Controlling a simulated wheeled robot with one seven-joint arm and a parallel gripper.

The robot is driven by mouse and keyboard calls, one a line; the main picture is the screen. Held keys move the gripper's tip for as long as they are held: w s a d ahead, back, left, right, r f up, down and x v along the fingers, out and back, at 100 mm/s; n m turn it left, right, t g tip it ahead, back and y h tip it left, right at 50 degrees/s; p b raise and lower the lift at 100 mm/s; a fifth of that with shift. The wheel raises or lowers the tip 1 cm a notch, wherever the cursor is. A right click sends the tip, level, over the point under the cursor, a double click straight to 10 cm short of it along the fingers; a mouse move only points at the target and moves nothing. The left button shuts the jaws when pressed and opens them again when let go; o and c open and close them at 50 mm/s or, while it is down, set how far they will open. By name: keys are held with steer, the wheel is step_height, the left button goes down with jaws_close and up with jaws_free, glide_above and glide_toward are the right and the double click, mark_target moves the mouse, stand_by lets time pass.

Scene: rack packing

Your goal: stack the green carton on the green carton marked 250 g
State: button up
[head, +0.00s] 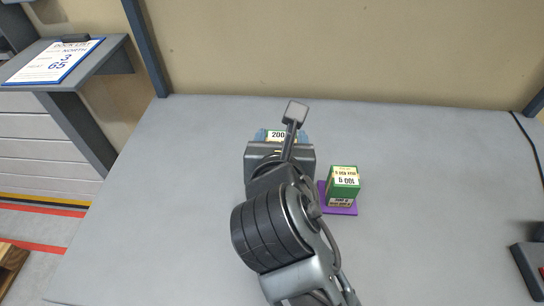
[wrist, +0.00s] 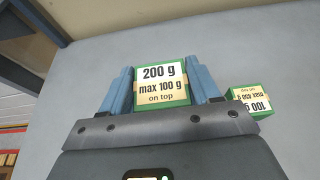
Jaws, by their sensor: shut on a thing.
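My gripper (wrist: 161,92) is shut on a green carton (wrist: 162,84) labelled "200 g, max 100 g on top". The blue fingers press its left and right sides. In the head view the carton (head: 279,134) shows just beyond my gripper, largely hidden by my wrist. To the right stands a green carton (head: 343,181), its upside-down label reading 100 g; it also shows in the wrist view (wrist: 253,100). Below it is a second label band (head: 340,202), too small to read; I cannot tell surely whether that is a separate carton. No 250 g marking is readable.
A purple mat (head: 350,211) lies under the cartons at the right. The grey table (head: 430,190) is clear around them. A dark device (head: 530,268) sits at the right edge.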

steer(key=shift+w+a+f, duration=0.2)
steer(key=shift+a+f, duration=0.45)
steer(key=shift+a, duration=0.25)
steer(key=shift+f, duration=1.9)
steer(key=shift+f, duration=0.1)
steer(key=o, duration=1.2)
steer(key=v, duration=1.2)
